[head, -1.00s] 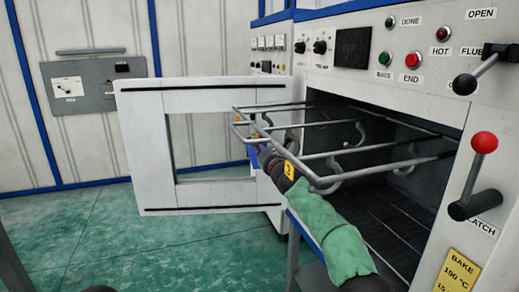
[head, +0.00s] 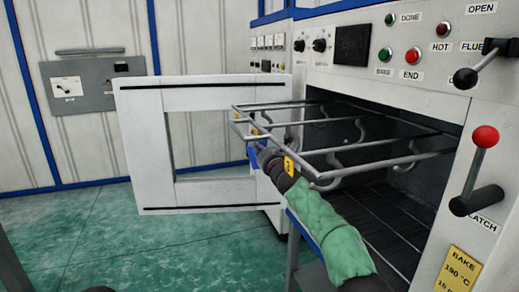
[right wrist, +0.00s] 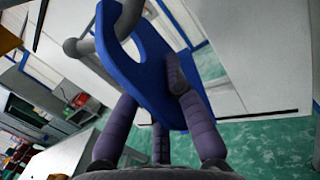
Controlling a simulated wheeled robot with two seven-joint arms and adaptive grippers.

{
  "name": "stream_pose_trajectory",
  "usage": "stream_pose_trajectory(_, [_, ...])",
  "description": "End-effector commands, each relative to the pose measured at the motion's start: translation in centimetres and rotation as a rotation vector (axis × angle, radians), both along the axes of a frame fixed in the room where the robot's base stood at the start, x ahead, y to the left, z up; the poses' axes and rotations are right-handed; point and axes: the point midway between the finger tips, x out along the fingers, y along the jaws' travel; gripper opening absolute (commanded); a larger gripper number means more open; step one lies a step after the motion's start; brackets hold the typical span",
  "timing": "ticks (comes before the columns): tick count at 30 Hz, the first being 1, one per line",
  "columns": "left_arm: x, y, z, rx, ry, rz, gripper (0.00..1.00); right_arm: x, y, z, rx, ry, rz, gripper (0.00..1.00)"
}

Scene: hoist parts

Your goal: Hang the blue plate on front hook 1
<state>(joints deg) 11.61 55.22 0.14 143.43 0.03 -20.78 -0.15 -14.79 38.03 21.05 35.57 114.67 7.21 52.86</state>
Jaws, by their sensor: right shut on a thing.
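The blue plate (right wrist: 150,75) fills the middle of the right wrist view, tilted, with a hole near its upper end. My right gripper (right wrist: 165,90) is shut on it, its purple-grey fingers on both sides. A grey hook (right wrist: 78,46) with a ball tip lies at the plate's hole; I cannot tell for sure whether it passes through. In the head view my right gripper (head: 266,158) is under the front of the wire rack (head: 330,130), mostly hidden by it, with a bit of the blue plate (head: 252,154) showing. My left gripper is not in view.
The rack extends from the open oven (head: 400,200). More hooks (head: 345,130) hang farther back, and yellow tags (head: 290,167) mark the front bar. The open white door (head: 150,180) stands to the left. Levers (head: 480,165) project at the right. Green floor is clear at left.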

Motion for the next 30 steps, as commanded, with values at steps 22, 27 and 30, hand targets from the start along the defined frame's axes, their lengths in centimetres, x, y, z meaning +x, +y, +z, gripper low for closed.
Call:
stream_pose_trajectory(22, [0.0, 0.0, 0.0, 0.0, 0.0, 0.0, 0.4, 0.0, 0.0, 0.1, 0.0, -0.001, 0.001, 0.39])
stream_pose_trajectory(27, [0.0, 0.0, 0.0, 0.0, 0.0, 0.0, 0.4, 0.0, 0.1, -0.5, -0.002, 0.008, 0.001, 0.39])
stream_pose_trajectory(30, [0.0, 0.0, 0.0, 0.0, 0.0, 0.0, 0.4, -0.2, -0.1, -0.3, -0.001, 0.004, 0.0, 0.39])
